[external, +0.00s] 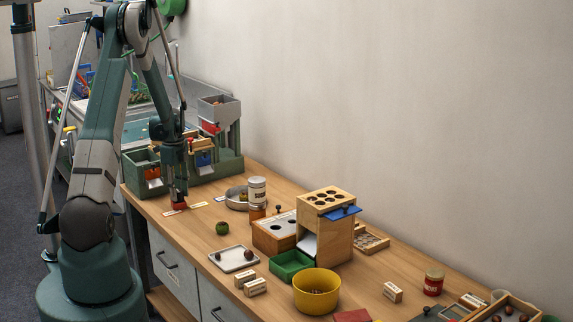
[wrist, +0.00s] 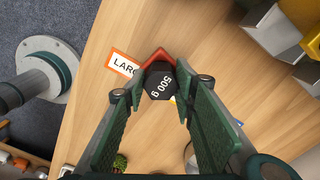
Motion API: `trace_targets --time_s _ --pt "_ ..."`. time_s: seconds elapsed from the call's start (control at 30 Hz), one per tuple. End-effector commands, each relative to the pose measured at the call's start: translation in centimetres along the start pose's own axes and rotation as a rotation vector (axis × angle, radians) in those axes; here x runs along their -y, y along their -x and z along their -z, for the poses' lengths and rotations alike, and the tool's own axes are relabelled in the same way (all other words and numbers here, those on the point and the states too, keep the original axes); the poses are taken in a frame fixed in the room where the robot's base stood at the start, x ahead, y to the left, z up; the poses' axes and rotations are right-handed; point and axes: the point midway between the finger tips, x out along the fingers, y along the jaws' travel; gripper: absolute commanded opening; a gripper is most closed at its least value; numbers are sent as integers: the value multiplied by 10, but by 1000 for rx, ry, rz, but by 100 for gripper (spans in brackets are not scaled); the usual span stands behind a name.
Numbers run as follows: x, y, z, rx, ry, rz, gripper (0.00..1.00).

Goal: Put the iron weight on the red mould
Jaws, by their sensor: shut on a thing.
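The red mould (wrist: 158,56) shows as a red corner just beyond and under the weight, beside a "LARGE"-type label. In the external view my gripper (external: 178,184) points down at the table's left end, with the red mould (external: 180,206) directly below it. I cannot tell whether the weight touches the mould; most of the mould is hidden under the weight.
Green bins (external: 215,172) stand behind. A yellow bowl (external: 316,293) and a wooden box (external: 326,240) are farther right.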

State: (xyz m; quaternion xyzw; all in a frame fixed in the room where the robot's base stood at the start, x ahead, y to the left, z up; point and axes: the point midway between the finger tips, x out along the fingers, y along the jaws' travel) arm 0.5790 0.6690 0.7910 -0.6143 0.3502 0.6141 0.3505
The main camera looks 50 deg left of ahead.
Motion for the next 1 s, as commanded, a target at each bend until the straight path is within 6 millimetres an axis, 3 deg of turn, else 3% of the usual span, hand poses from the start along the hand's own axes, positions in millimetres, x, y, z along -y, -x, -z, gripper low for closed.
trace_targets --time_s 0.3,0.33,0.43,1.0 --pt "0 -3 0 0 0 0 6" --pt "0 -3 0 0 0 0 29" --pt "0 -2 0 0 0 0 42" --pt "0 5 0 0 0 0 42"
